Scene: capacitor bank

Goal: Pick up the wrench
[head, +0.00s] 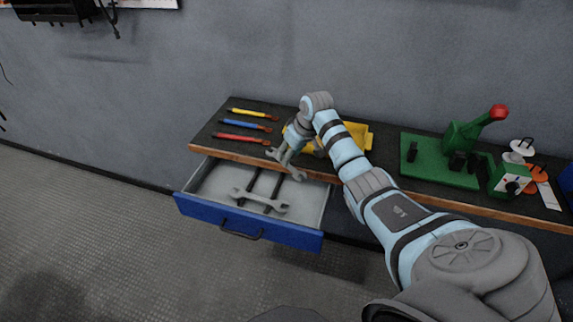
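A silver open-ended wrench (262,200) lies in the open blue-fronted drawer (250,229), stretched across it near the front. My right gripper (285,164) is above the rear part of the drawer, behind the wrench and apart from it. Its two fingers are spread, with nothing visible between them. My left gripper is not in view.
The dark workbench (382,139) above the drawer holds yellow, blue and red-handled tools (243,125), a yellow tray (357,133) partly hidden by my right arm, and a green press (440,163). Two dark bars (254,186) lie in the drawer. Floor before it is clear.

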